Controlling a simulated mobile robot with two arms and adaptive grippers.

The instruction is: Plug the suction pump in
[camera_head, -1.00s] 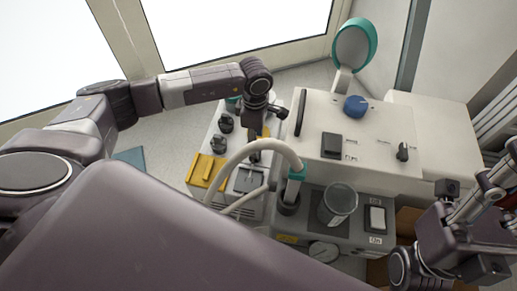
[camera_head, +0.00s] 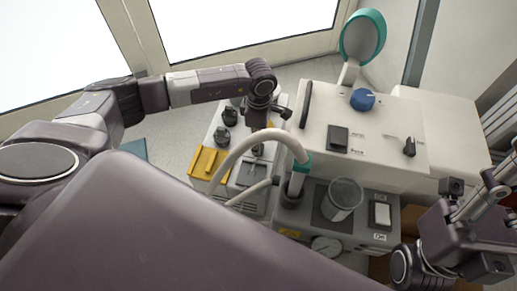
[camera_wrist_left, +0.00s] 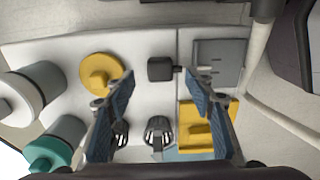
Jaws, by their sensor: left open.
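My left gripper (camera_head: 258,145) is over the low white and grey unit (camera_head: 246,198) left of the big machine. In the left wrist view my left gripper (camera_wrist_left: 160,97) is open, its blue-padded fingers apart. A small black block with a short stub, apparently the plug (camera_wrist_left: 160,69), lies just beyond the fingertips, roughly between them; I see no grip on it. A grey slotted panel, possibly the socket (camera_wrist_left: 218,60), is to its right. The grey unit with hose and clear jar (camera_head: 343,198), perhaps the suction pump, shows an ON switch. My right gripper (camera_head: 455,245) is at lower right; its fingers are unclear.
A yellow disc knob (camera_wrist_left: 100,73), a yellow bracket (camera_wrist_left: 205,128) and two black knobs (camera_wrist_left: 157,130) surround the fingers. A pale curved hose (camera_head: 245,147) arches close to my left gripper. The white cabinet (camera_head: 370,120) stands behind.

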